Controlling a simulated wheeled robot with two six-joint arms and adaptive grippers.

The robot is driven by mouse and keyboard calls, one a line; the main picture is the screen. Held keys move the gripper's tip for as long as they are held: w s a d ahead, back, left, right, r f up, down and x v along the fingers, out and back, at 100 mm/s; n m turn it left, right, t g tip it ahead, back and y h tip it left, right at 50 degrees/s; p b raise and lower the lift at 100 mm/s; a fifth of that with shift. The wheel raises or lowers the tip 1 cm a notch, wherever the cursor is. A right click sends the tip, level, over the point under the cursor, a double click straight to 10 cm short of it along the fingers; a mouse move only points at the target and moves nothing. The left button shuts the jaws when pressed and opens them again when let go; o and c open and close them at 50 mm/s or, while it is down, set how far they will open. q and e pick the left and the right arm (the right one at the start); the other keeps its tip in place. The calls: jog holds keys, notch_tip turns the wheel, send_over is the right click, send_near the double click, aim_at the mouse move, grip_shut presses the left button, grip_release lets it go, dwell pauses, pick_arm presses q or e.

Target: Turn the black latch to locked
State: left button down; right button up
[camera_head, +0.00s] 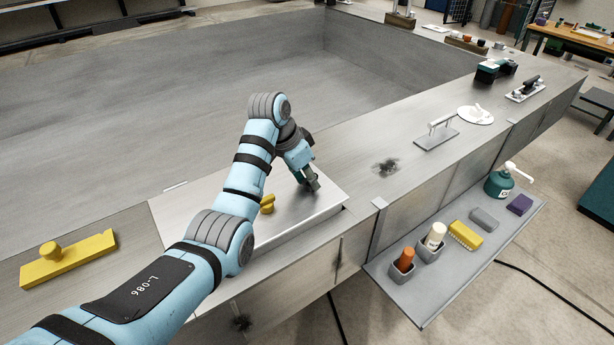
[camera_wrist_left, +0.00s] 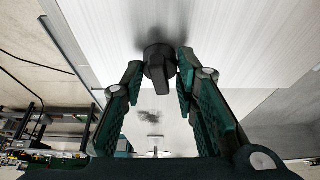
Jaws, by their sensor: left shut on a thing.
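The black latch (camera_wrist_left: 159,68) shows in the left wrist view as a round base with a bar-shaped handle, on a brushed metal surface. My left gripper (camera_wrist_left: 158,85) has its green-padded fingers on either side of the handle and is shut on it. In the head view my left gripper (camera_head: 313,184) points down at the right part of the raised metal panel (camera_head: 325,205), and it hides the latch there. I cannot read any locked mark. My right gripper is in neither view.
A yellow knob (camera_head: 267,204) stands on the panel beside my left arm. A yellow block with a knob (camera_head: 68,260) lies at the left. A grey side shelf (camera_head: 425,295) holds cups, a yellow brush (camera_head: 466,235) and a green pump bottle (camera_head: 500,183). A handled plate (camera_head: 437,135) stands farther back.

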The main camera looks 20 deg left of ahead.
pick_arm(q)
jog(key=n, duration=0.2)
jog(key=n+y, duration=0.1)
jog(key=n, duration=0.1)
jog(key=shift+d+t+y, duration=0.2)
jog(key=shift+t+y, duration=0.1)
jog(key=shift+t, duration=0.1)
jog(key=n+y, duration=0.1)
jog(key=n, duration=0.4)
jog(key=shift+d+r+y, duration=0.1)
jog(key=shift+y, duration=0.3)
jog(key=n+y, duration=0.1)
jog(key=n, duration=0.1)
jog(key=n+y, duration=0.1)
jog(key=n, duration=0.2)
jog(key=shift+d+g, duration=0.1)
jog(key=shift+g, duration=0.2)
jog(key=shift+w+n+g+y, duration=0.1)
jog(key=shift+n+g+y, duration=0.4)
jog(key=shift+n, duration=1.4)
jog(key=c, duration=1.3)
grip_release()
jog(key=shift+d, duration=0.1)
